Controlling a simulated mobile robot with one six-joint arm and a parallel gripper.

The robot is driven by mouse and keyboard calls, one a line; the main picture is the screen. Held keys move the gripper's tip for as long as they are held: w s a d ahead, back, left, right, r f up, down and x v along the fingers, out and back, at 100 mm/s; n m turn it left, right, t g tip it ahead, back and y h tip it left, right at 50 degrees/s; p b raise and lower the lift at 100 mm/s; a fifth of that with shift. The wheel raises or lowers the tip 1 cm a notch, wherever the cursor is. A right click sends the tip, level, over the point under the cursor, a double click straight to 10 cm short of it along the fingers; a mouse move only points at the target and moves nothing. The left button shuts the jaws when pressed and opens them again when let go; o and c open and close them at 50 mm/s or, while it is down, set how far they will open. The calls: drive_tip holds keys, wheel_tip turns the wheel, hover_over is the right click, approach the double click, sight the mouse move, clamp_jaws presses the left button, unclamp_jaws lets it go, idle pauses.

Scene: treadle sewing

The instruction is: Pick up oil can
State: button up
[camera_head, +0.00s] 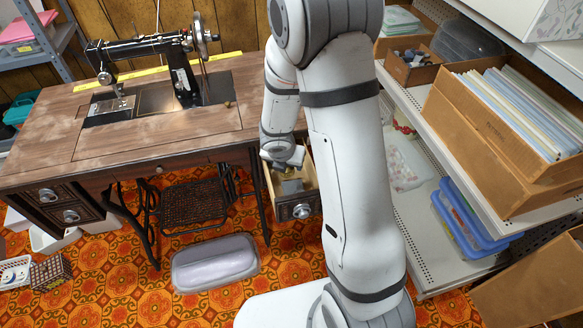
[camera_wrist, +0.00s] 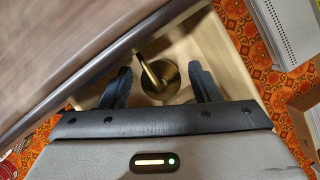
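The oil can (camera_wrist: 163,76) is brass, with a round body and a thin spout. In the wrist view it is in the open wooden drawer (camera_wrist: 234,62), under the table edge. My gripper (camera_wrist: 160,68) is open, with one dark finger on each side of the can and gaps visible between fingers and can. In the head view my gripper (camera_head: 283,158) is down at the drawer (camera_head: 302,211) on the right side of the sewing table. The arm partly hides the drawer there, and the can is not clear in that view.
The sewing table (camera_head: 60,130) bears a black sewing machine (camera_head: 150,45); its top edge lies close beside my gripper. White shelving (camera_head: 420,220) with boxes stands at right. A grey lidded container (camera_head: 215,262) lies on the orange patterned floor.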

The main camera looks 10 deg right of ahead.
drive_tip(key=c, duration=0.8)
drive_tip(key=shift+c, duration=0.2)
wheel_tip(320, 180, up, 3)
drive_tip(key=p, duration=0.3)
drive_tip(key=shift+f+b, duration=0.3)
drive_tip(key=shift+b, duration=0.35)
drive_tip(key=shift+s+f+t+b, duration=0.1)
drive_tip(key=shift+t+b, duration=0.2)
drive_tip(key=shift+b, duration=0.7)
drive_tip(key=shift+f+b, duration=0.1)
drive_tip(key=shift+b, duration=0.55)
drive_tip(key=t+b, duration=0.1)
drive_tip(key=b, duration=0.3)
drive_tip(key=shift+s+d+f+y, duration=0.15)
drive_tip(key=shift+y, duration=0.15)
drive_tip(key=t+b, duration=0.1)
drive_tip(key=b, duration=0.3)
drive_tip(key=s+t+b, duration=0.1)
drive_tip(key=b, duration=0.3)
drive_tip(key=shift+d+m+y, duration=0.15)
drive_tip(key=shift+m+y, duration=0.25)
